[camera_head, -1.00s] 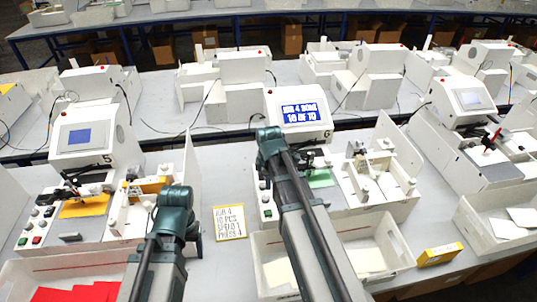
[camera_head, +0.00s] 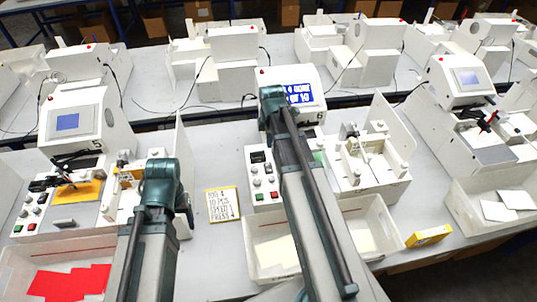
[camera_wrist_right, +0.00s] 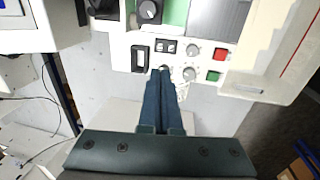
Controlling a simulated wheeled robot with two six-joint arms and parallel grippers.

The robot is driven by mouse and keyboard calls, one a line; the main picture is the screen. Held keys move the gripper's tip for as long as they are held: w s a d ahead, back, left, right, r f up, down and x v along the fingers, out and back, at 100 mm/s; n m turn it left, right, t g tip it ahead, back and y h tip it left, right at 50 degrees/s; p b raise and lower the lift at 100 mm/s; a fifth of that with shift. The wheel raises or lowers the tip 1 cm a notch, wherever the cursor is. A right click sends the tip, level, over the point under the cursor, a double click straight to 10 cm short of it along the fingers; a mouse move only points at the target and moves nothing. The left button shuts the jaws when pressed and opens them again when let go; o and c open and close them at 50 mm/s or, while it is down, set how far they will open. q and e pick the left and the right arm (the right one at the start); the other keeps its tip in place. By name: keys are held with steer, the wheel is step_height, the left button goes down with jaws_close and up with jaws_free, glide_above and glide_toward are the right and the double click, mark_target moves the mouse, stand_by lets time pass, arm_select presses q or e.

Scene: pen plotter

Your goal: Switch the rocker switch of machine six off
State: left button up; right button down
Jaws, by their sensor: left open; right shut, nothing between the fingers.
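Machine six (camera_head: 308,112) is the white unit with a lit blue screen in the middle of the head view. Its control panel (camera_wrist_right: 197,38) shows in the right wrist view. The black rocker switch (camera_wrist_right: 140,58) is on this panel; I cannot tell which side is pressed. My right gripper (camera_wrist_right: 160,72) is shut and empty, its tips just below and right of the rocker; contact is unclear. In the head view my right arm (camera_head: 272,105) covers part of machine six. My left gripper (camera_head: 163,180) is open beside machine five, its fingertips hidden.
The panel also carries grey knobs (camera_wrist_right: 189,73), a red button (camera_wrist_right: 220,55) and a green button (camera_wrist_right: 213,77). A white tray (camera_head: 392,238) stands in front of machine six. A yellow-edged card (camera_head: 222,205) lies on the table between the machines.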

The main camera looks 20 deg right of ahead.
mark_target(268, 165)
steer(key=f+b, duration=0.4)
steer(key=w+f+b, duration=0.1)
steer(key=f+b, duration=0.4)
steer(key=w+f+b, duration=0.1)
steer(key=f+b, duration=0.3)
steer(key=shift+d+f+b, duration=0.25)
steer(key=shift+f+b, duration=0.05)
steer(key=shift+f, duration=0.1)
steer(key=shift+w+f, duration=0.1)
steer(key=shift+f, duration=0.05)
steer(key=shift+s, duration=0.2)
steer(key=shift+s+a, duration=0.2)
steer(key=shift+s, duration=0.45)
steer(key=shift+w+r, duration=0.1)
steer(key=shift+r, duration=0.15)
